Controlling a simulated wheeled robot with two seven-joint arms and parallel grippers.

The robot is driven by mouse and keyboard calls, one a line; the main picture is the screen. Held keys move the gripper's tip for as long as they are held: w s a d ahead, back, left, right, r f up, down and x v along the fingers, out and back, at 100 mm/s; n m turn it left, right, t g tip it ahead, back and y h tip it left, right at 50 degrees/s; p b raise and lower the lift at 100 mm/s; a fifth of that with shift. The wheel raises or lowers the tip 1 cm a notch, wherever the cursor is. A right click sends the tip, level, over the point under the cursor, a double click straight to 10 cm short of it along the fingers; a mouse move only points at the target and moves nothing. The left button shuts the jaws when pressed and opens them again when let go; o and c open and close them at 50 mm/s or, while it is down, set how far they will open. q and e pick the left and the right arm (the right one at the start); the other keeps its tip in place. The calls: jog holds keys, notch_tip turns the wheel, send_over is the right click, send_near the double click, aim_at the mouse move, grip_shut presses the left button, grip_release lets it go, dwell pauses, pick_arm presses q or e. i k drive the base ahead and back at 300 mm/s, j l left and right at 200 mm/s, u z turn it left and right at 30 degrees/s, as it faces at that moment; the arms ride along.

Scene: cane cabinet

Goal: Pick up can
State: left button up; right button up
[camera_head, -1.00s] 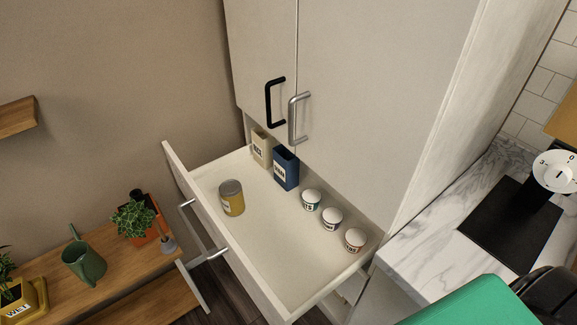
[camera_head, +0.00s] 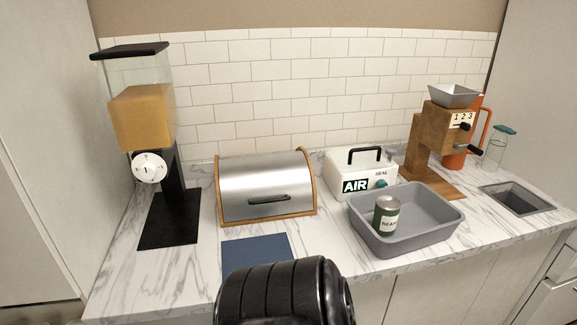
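A green can (camera_head: 381,226) with a silver top and a white label that appears to read BEANS stands upright inside a grey rectangular bin (camera_head: 438,232) on the counter, near its left end. The lower part of the can is close to the bin's floor. A black ribbed part of my own arm fills the bottom middle of the view. Neither of my grippers' fingers can be seen. The yellow can seen earlier in a drawer is out of view now.
The marble counter (camera_head: 340,243) also holds a dispenser (camera_head: 143,115) at left, a bread box (camera_head: 265,185), a white AIR sealer box (camera_head: 345,172) behind the bin, a wooden grinder (camera_head: 428,150) and a glass bottle (camera_head: 495,150). A blue mat (camera_head: 257,249) lies in front.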

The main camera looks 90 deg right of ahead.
aim_at(386, 214)
jog(key=z, duration=1.5)
